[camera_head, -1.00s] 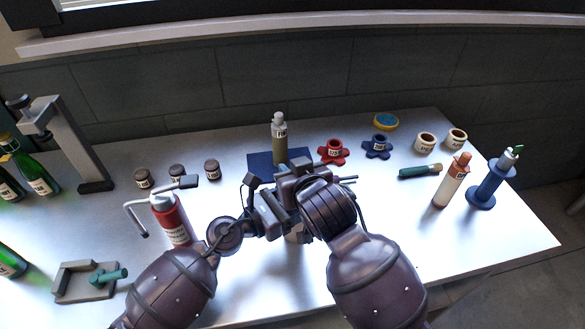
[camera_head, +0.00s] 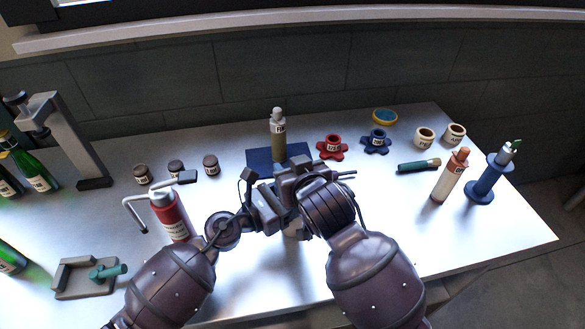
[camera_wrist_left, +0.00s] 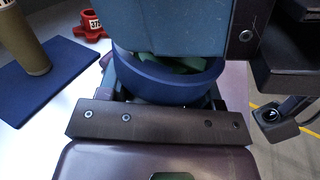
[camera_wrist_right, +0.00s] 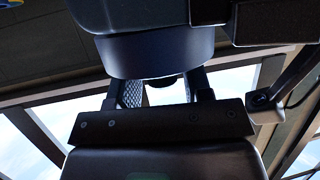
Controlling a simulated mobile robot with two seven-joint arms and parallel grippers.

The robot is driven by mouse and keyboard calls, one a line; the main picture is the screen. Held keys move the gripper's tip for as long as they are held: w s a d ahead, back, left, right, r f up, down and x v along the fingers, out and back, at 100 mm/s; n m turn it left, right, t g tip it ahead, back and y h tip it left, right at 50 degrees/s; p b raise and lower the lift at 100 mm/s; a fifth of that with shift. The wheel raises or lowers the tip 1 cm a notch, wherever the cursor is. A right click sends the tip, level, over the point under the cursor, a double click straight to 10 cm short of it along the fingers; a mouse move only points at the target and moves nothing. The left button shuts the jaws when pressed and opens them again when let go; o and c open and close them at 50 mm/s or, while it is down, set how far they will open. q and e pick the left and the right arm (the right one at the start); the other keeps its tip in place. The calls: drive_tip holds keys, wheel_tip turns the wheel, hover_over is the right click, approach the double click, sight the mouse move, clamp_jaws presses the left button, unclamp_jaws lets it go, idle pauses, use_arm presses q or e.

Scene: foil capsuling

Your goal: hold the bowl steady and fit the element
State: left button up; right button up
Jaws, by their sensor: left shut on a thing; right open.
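My left gripper (camera_head: 262,210) and right gripper (camera_head: 290,195) face each other close together above the table's middle. In the left wrist view, a dark blue rounded piece (camera_wrist_left: 165,82), apparently the bowl, sits at my left gripper's jaws, which are shut on it. Some green shows inside its rim; I cannot tell whether that is the element. In the right wrist view, the blue piece (camera_wrist_right: 155,52) is just beyond my right gripper's fingers (camera_wrist_right: 163,90), which stand apart with nothing visible gripped between them. The arms hide most of the bowl in the head view.
A bottle (camera_head: 278,140) stands on a blue mat (camera_head: 257,155) behind the grippers. A red cylinder with a lever (camera_head: 170,215) stands close left. Red (camera_head: 332,149) and blue (camera_head: 376,144) star-based cups are at back right. The table's right front is clear.

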use_arm(q)
drive_tip(key=shift+s+d+r, duration=0.1)
drive_tip(key=shift+s+d, duration=0.05)
drive_tip(key=shift+d, duration=0.15)
use_arm(e)
drive_tip(key=shift+s+a+f, duration=0.15)
drive_tip(key=shift+a, duration=0.05)
use_arm(q)
drive_tip(key=shift+a, duration=0.15)
use_arm(e)
drive_tip(key=v, duration=1.2)
drive_tip(key=shift+d, duration=0.2)
use_arm(q)
drive_tip(key=o, duration=1.2)
